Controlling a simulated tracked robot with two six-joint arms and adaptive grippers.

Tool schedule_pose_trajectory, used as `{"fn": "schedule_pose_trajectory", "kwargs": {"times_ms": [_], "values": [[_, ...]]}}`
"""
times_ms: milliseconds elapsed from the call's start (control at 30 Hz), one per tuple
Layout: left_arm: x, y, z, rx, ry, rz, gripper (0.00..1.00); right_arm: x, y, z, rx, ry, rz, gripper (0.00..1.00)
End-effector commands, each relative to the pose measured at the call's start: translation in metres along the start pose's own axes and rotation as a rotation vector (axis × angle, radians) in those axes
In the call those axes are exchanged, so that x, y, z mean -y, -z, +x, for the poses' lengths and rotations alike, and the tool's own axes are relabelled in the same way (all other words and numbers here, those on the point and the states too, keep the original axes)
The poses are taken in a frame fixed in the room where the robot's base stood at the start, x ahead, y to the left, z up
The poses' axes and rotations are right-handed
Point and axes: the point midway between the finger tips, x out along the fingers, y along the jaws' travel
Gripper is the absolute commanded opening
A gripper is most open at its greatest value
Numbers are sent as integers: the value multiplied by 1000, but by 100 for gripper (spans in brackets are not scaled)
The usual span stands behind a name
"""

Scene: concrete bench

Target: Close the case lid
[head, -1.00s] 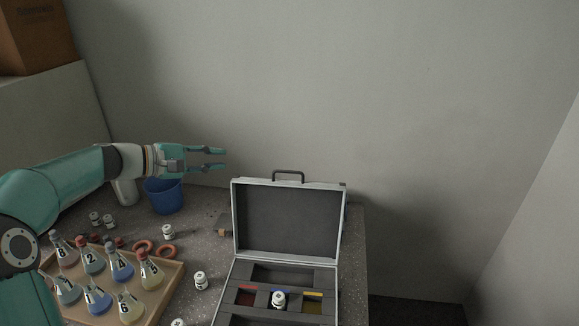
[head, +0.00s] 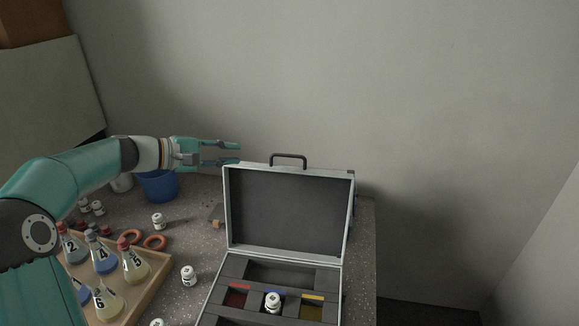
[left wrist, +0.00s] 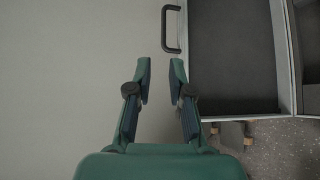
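The case lid (head: 287,211) stands open and upright at the back of the case, its dark lining facing me. Its handle (head: 288,157) is on the lid's top edge. The case base (head: 236,271) lies open in front, with a white bottle (head: 272,302) in its middle compartment. My left gripper (head: 239,153) is open and empty, just left of the lid's top left corner. In the left wrist view the fingers (left wrist: 160,62) are apart, with the handle (left wrist: 169,29) and lid (left wrist: 232,50) to their right, not touched. My right gripper is not in view.
A wooden tray of numbered flasks (head: 152,281) stands at the left. A blue cup (head: 158,187) is under my left arm. A wall (head: 430,110) rises behind.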

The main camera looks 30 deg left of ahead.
Motion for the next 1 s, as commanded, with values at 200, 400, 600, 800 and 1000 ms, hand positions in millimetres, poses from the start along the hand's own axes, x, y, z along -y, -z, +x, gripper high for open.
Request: {"fn": "schedule_pose_trajectory", "kwargs": {"times_ms": [200, 400, 600, 800, 1000], "values": [[9, 3, 11, 1, -1, 0, 21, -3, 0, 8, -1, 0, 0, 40], [8, 2, 39, 3, 2, 0, 21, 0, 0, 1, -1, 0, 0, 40], [7, 1, 82, 4, 2, -1, 21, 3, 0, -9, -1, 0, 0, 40], [7, 2, 125, 2, 2, -1, 21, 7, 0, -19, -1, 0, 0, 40], [8, 3, 156, 1, 1, 0, 21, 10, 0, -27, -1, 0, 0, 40]]}}
